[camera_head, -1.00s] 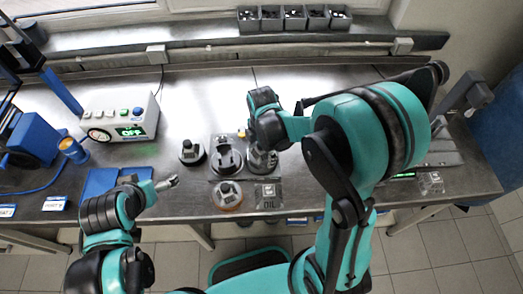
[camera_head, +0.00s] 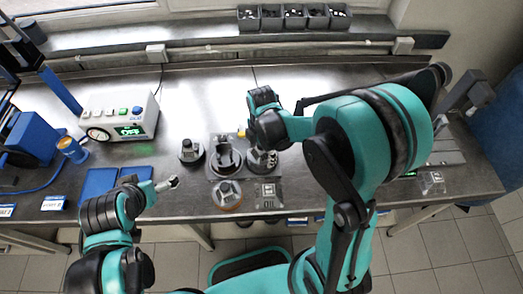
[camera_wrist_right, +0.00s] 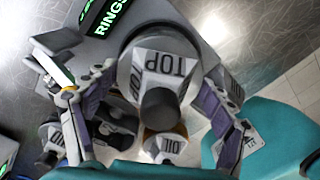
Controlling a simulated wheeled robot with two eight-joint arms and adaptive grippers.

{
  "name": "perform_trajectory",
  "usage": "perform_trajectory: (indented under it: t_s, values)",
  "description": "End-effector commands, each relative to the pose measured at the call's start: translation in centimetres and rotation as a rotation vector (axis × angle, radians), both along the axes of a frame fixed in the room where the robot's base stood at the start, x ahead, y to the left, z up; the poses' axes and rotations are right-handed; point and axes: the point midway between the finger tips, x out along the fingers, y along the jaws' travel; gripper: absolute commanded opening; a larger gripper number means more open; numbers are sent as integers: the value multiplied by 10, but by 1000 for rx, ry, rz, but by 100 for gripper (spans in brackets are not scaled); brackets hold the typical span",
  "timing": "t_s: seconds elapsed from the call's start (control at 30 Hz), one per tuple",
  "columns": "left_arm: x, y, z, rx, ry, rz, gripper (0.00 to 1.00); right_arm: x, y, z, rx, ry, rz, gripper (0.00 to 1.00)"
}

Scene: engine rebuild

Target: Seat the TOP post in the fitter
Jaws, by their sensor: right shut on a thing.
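My right gripper (camera_head: 262,146) is over the right-hand side of the bench group. In the right wrist view its fingers (camera_wrist_right: 158,88) are closed around the grey post marked TOP (camera_wrist_right: 163,62), which has a dark round knob. The post (camera_head: 263,163) is partly hidden by the gripper in the head view. I cannot tell whether its underside touches anything. A dark open-topped holder, perhaps the fitter (camera_head: 225,158), stands just left of it. My left gripper (camera_head: 168,184) is low at the left, apart from these parts; its finger opening is unclear.
A dark post (camera_head: 191,152) stands left of the holder. An orange-based part (camera_head: 227,194) and an OIL plate (camera_head: 268,196) lie in front. A control box (camera_head: 120,118) reading OFF and blue pads (camera_head: 99,182) are at the left.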

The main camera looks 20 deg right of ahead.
Motion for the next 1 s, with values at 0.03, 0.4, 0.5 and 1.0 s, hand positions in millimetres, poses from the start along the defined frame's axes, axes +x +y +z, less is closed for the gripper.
perform_trajectory:
  t_s: [0.03,0.4,0.5,1.0]
  values:
    - [0,0,0,0,0,0,100,0,0,0,0,0,0,41]
    - [0,0,-2,0,0,0,100,0,0,-2,0,0,0,41]
    - [0,0,-4,0,0,0,100,0,0,-4,0,0,0,41]
    - [0,0,-11,0,0,0,100,0,0,-11,0,0,0,41]
